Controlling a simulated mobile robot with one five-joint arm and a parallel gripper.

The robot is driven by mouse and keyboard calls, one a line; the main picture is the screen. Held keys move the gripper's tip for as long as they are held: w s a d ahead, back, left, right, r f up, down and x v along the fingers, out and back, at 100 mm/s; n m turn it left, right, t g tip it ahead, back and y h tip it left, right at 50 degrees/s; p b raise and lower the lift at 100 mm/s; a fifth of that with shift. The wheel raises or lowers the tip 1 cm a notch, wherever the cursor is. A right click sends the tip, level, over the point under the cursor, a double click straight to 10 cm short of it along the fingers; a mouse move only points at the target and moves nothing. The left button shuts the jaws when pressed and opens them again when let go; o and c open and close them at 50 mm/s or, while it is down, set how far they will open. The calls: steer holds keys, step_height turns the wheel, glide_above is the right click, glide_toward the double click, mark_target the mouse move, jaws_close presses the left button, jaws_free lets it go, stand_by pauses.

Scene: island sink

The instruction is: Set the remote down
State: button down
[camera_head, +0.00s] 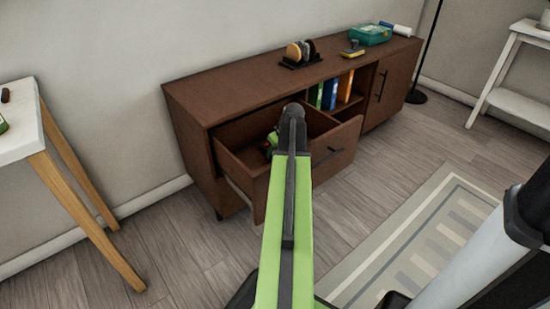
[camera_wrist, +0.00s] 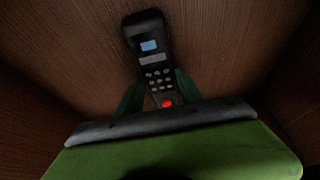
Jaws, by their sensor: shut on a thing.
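The remote (camera_wrist: 154,60) is black with a small pale screen, rows of light buttons and a red button near my gripper. In the wrist view it stands out between the two dark green fingers of my gripper (camera_wrist: 158,88), which is shut on it. Brown wood-grain surfaces surround it. In the head view my arm reaches over the open drawer (camera_head: 262,203) of the brown cabinet, and my gripper (camera_head: 270,145) is at the drawer's inside, mostly hidden behind my arm. I cannot tell whether the remote touches the drawer bottom.
The brown cabinet (camera_head: 235,90) carries a disc rack (camera_head: 300,55), a green box (camera_head: 370,34) and a small yellow-and-dark item (camera_head: 352,50). Books stand in its open shelf. A white table (camera_head: 20,130) is at left, a white shelf stand (camera_head: 515,70) at right. Drawer walls are close around my gripper.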

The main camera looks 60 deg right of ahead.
steer(key=shift+r, duration=0.1)
steer(key=c, duration=0.8)
jaws_free()
steer(key=shift+o, duration=0.2)
steer(key=shift+r+p, duration=0.2)
steer(key=shift+p, duration=0.2)
steer(key=p+v, duration=1)
steer(key=v, duration=0.1)
steer(key=shift+r+p, duration=0.3)
steer(key=shift+s+a, duration=0.1)
